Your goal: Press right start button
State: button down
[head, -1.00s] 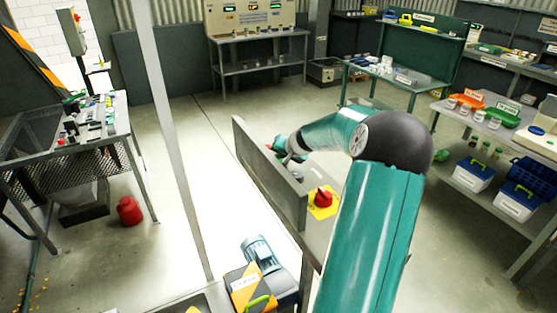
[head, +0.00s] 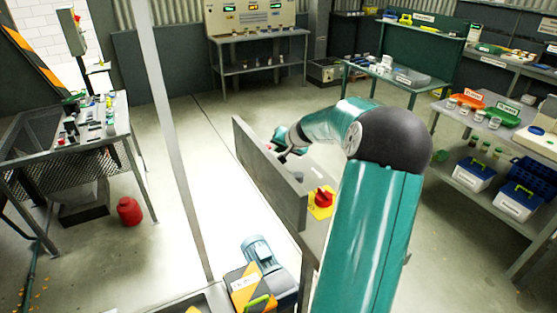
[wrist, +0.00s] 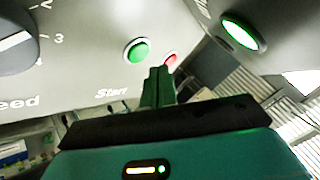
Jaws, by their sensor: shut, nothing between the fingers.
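A green button (wrist: 138,50) sits on a pale control panel (wrist: 85,60) in the wrist view, above the printed word "Start". A red button (wrist: 170,58) is beside it on the right, partly hidden by my fingertips. My gripper (wrist: 160,72) is shut and empty, its tips just below and right of the green button in the picture. I cannot tell whether they touch the panel. In the head view my gripper (head: 281,150) is at the grey console (head: 270,172), mostly hidden by the arm and small; the buttons cannot be made out there.
A dark speed knob (wrist: 14,40) is on the panel's left. Another green round button or lamp (wrist: 239,34) is on a grey surface at the right. A blue motor (head: 258,253) stands in front.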

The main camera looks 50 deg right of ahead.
jog(key=shift+r, duration=1.95)
